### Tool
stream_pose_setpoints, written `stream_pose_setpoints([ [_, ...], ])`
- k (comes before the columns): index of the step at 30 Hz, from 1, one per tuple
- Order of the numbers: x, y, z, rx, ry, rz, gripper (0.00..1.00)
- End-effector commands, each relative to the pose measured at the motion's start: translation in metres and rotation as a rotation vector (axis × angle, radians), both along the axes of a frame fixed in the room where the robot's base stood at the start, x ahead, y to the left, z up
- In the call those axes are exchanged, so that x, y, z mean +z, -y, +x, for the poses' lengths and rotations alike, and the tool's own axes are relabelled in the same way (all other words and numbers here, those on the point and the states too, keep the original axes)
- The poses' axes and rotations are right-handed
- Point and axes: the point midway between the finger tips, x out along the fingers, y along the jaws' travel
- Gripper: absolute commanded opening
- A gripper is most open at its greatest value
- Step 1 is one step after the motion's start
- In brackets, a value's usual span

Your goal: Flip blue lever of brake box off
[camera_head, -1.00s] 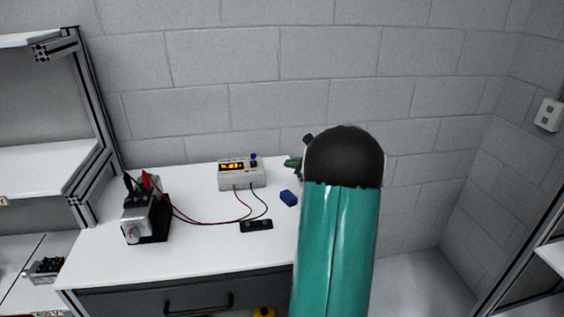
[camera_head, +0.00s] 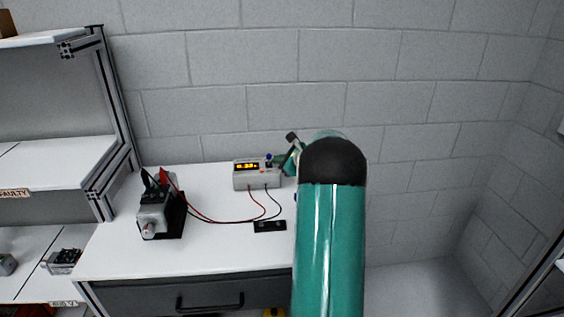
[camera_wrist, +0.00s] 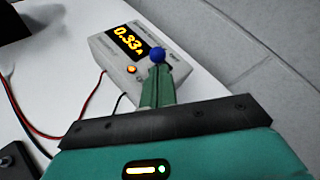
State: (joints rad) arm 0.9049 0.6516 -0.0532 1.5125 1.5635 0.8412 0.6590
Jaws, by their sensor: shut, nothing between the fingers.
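The brake box (camera_head: 245,180) is a light grey box with a lit yellow display on the white worktop, near the wall. Its display (camera_wrist: 129,42) reads about 0.33 A in the wrist view. The blue lever (camera_wrist: 157,55) has a round blue knob and shows just beyond my fingertips; the knob also shows in the head view (camera_head: 269,157). My gripper (camera_wrist: 157,70) is shut and empty, its green fingers together close to the knob. I cannot tell whether they touch it. The lever's shaft is hidden behind the fingers. In the head view my gripper (camera_head: 286,163) is beside the box's right end.
A motor unit (camera_head: 155,212) on a black mount stands at the left of the worktop. Red and black wires (camera_head: 225,219) run from it to the box. A small black part (camera_head: 270,226) lies in front. Shelving (camera_head: 110,110) stands at left.

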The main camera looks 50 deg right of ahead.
Motion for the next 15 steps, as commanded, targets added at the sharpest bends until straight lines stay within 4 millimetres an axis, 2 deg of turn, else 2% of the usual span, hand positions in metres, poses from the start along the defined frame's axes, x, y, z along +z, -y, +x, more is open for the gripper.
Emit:
stream_pose_setpoints([
  [15,0.0026,0.0018,0.002,0.001,-0.039,0.033,0.0],
])
